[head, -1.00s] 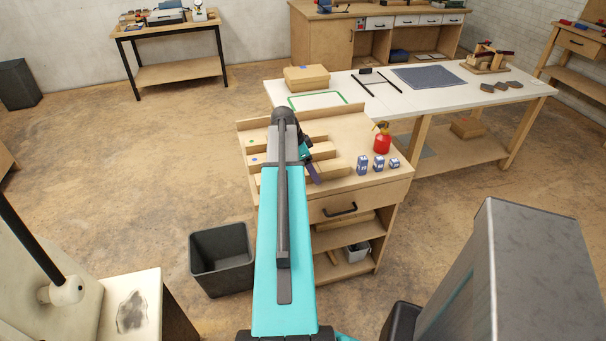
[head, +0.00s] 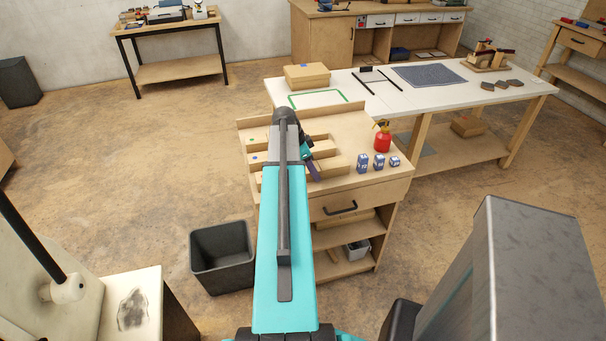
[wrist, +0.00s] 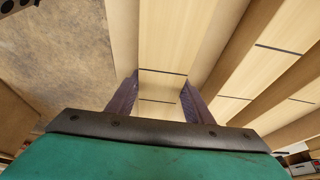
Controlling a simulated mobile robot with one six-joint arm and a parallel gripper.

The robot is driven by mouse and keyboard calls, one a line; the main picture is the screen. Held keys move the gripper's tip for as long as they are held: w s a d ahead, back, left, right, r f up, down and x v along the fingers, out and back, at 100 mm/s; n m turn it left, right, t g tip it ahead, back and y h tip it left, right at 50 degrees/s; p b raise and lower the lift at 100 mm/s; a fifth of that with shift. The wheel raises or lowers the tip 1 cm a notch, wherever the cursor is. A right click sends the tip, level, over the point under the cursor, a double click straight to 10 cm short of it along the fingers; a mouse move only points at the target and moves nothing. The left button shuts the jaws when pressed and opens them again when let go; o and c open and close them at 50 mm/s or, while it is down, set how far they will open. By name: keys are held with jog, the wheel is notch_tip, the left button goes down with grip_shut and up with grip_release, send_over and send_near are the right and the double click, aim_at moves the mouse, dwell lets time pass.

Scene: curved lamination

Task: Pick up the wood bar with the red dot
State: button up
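Several pale wood bars lie side by side on the cart top. In the head view one bar has a green dot (head: 250,141) and another has a blue dot (head: 254,158). A nearer bar (head: 258,180) is mostly hidden by my arm. No red dot shows in either view. My gripper (wrist: 160,78) is open, its two purple fingers apart. In the wrist view a wood bar (wrist: 170,45) with a dark crossline runs between the fingertips; I cannot tell if they touch it. In the head view my gripper (head: 314,170) is low over the bars, partly behind my arm.
A red bottle (head: 382,139) and small blue-and-white blocks (head: 379,161) stand on the cart (head: 350,183) right of my gripper. A raised edge runs along the cart's back. A white-topped table (head: 430,95) stands behind, a dark bin (head: 222,257) at left.

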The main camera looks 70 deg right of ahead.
jog(key=c, duration=0.4)
jog(key=shift+r, duration=0.15)
jog(key=shift+r+b, duration=0.6)
jog(key=shift+r, duration=0.8)
jog(key=shift+s+a+r, duration=0.2)
jog(key=shift+s, duration=0.05)
jog(key=s+a+b, duration=0.1)
jog(key=s+a, duration=0.2)
jog(key=s, duration=0.1)
jog(key=s+a+r+b, duration=0.1)
jog(key=s+a, duration=0.2)
jog(key=s, duration=0.1)
jog(key=s+a+b, duration=0.1)
jog(key=s+a, duration=0.2)
jog(key=s, duration=0.1)
jog(key=shift+a+r, duration=0.25)
jog(key=shift+a, duration=0.15)
jog(key=shift+w, duration=0.2)
